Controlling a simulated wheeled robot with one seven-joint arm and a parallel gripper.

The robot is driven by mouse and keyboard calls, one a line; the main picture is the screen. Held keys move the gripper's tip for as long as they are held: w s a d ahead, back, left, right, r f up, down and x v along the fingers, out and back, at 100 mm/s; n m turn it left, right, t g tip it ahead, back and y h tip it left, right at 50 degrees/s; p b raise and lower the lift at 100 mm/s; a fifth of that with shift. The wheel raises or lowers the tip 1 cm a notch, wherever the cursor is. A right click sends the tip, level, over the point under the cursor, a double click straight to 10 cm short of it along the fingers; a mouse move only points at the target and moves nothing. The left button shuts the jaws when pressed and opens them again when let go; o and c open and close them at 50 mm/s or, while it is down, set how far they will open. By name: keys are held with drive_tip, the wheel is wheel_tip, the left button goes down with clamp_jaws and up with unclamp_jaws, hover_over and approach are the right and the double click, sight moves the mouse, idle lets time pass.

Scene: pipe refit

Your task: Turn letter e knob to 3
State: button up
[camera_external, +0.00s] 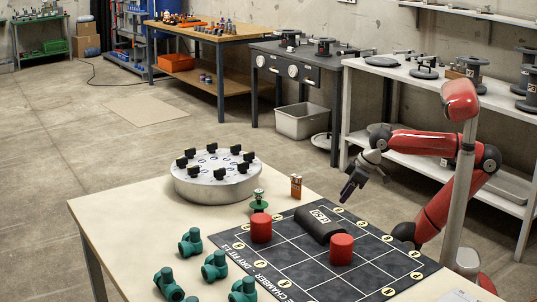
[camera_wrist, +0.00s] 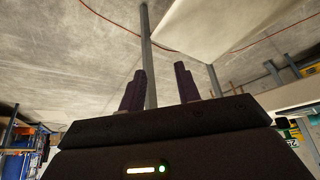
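A round grey drum (camera_external: 207,190) stands on the left part of the near table. Several black knobs (camera_external: 219,173) are set in a ring on its top. Blue marks show on the top, but they are too small to read. I cannot tell which knob carries the letter e, nor its setting. My gripper (camera_external: 346,194) hangs in the air to the right of the drum, well apart from it, near the table's back right edge. In the wrist view its two dark fingers (camera_wrist: 160,85) stand apart with nothing between them. No knob shows in the wrist view.
A black gridded mat (camera_external: 310,267) holds two red cylinders (camera_external: 341,249) and a dark pipe piece (camera_external: 318,223). Green fittings (camera_external: 215,266) lie at the front left. A green valve (camera_external: 259,202) and an orange box (camera_external: 296,186) stand between drum and gripper.

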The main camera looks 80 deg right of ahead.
wheel_tip(320, 180, up, 22)
drive_tip(key=n+t+y+b, duration=0.4)
drive_tip(key=n+y+b, duration=0.5)
drive_tip(key=y+b, duration=0.1)
approach(249, 153)
wheel_tip(249, 153, up, 4)
drive_tip(key=w+a, duration=0.1)
drive_tip(key=w, duration=0.1)
drive_tip(key=w+a+f, duration=0.1)
drive_tip(key=f, duration=0.1)
drive_tip(key=w+a+f, duration=0.2)
drive_tip(key=f, duration=0.1)
drive_tip(key=w+a+f+p, duration=0.1)
drive_tip(key=a+f, duration=0.1)
drive_tip(key=shift+w+a+f, duration=0.2)
drive_tip(key=shift+w+f, duration=0.1)
clamp_jaws()
